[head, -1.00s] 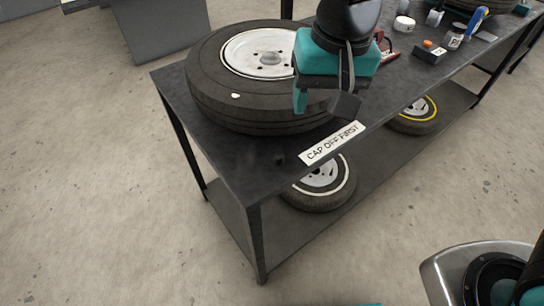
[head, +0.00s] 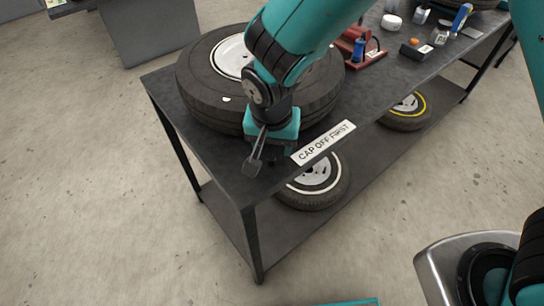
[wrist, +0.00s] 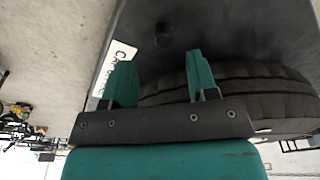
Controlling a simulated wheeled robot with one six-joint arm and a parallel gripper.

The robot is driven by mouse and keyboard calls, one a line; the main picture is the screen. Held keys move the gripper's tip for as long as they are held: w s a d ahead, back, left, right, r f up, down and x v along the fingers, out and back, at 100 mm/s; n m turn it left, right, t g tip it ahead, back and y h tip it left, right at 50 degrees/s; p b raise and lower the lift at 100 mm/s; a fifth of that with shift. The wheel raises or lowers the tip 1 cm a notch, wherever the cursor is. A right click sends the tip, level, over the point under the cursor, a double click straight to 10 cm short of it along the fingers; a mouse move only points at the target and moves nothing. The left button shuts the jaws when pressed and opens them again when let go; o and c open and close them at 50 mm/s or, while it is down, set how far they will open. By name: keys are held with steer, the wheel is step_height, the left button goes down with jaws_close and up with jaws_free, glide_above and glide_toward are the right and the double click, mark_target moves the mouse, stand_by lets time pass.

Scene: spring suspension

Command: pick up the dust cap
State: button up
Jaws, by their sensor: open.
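The dust cap (wrist: 162,37) is a small dark round piece on the black bench top near its edge. It shows in the wrist view just beyond and between my fingertips, apart from both. In the head view my arm and gripper hide it. My gripper (wrist: 160,62) is open and empty, with its two teal fingers spread.
A large tyre (head: 205,105) lies on the bench close beside my gripper. A "CAP OFF FIRST" label (head: 323,142) runs along the bench edge. A red tool (head: 365,55) and small items stand farther right. More wheels (head: 315,185) lie on the lower shelf.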

mark_target(271, 157)
steer(key=f, duration=0.3)
steer(key=w+f+p, duration=0.1)
steer(key=f, duration=0.1)
steer(key=shift+a, duration=0.15)
steer(key=c, duration=1)
steer(key=shift+r, duration=0.1)
step_height(271, 157, up, 23)
steer(key=p, duration=0.1)
steer(key=shift+p, duration=0.3)
